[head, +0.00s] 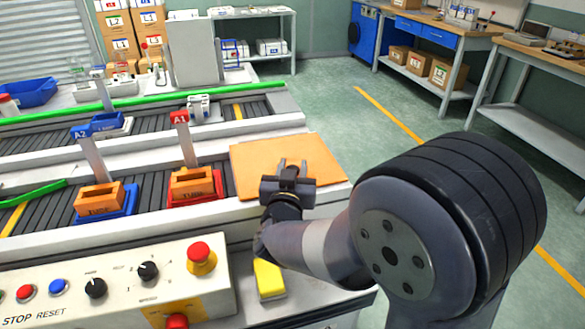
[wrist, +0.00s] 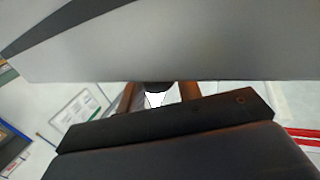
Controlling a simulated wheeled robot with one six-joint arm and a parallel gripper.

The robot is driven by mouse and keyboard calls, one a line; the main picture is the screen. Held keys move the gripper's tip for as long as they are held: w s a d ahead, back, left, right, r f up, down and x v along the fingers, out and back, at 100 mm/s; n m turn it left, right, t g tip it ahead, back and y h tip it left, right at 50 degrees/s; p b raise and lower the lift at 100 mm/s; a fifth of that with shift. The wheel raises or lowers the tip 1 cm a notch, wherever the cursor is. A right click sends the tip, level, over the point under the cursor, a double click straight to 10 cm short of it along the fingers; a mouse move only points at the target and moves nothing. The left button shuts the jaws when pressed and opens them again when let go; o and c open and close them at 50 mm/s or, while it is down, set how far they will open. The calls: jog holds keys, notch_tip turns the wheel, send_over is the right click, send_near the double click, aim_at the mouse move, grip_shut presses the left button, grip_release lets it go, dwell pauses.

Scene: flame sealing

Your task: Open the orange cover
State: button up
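The orange cover (head: 255,165) is a flat panel at the right end of the conveyor machine in the head view. It looks closed and lies flat. My gripper (head: 292,163) is in front of the panel's near right part, fingers pointing up in the picture. The two fingers are apart with nothing visible between them. Whether they touch the panel cannot be told. In the wrist view the fingers (wrist: 160,98) show as two brownish bars, set apart. The cover cannot be made out clearly in that view.
Orange boxes sit on a blue tray (head: 131,198) and a red tray (head: 218,187) by the A2 and A1 signs. A control panel (head: 118,284) with buttons and a red emergency stop (head: 201,252) is at the front. A yellow block (head: 269,280) lies beside it. Open floor lies to the right.

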grip_shut()
jog(key=shift+r, duration=0.15)
jog(key=r+p, duration=0.1)
jog(key=p, duration=0.2)
jog(key=r+g+p, duration=0.1)
jog(key=p, duration=0.2)
jog(key=shift+w+r, duration=0.2)
jog(key=shift+r, duration=0.05)
jog(key=r+p, duration=0.1)
jog(key=p, duration=0.2)
jog(key=w+r+g+p, duration=0.1)
jog(key=p, duration=0.2)
jog(key=shift+a+r+n+g+p, duration=0.15)
jog(key=shift+r+n+g+p, duration=0.15)
jog(key=shift+n+p, duration=0.1)
jog(key=w+a+r+n+g+h+p, duration=0.1)
jog(key=w+a+r+g+p, duration=0.1)
jog(key=w+r+g+p, duration=0.3)
jog(key=w+a+r+n+g+h+p, duration=0.1)
jog(key=w+r+g+p, duration=0.4)
jog(key=w+p, duration=0.8)
jog(key=shift+w+a+r+n+g+p, duration=0.2)
jog(key=shift+a+n+g+p, duration=0.45)
jog(key=shift+a+g, duration=0.7)
jog(key=shift+w+d+g, duration=0.1)
jog(key=shift+g, duration=0.15)
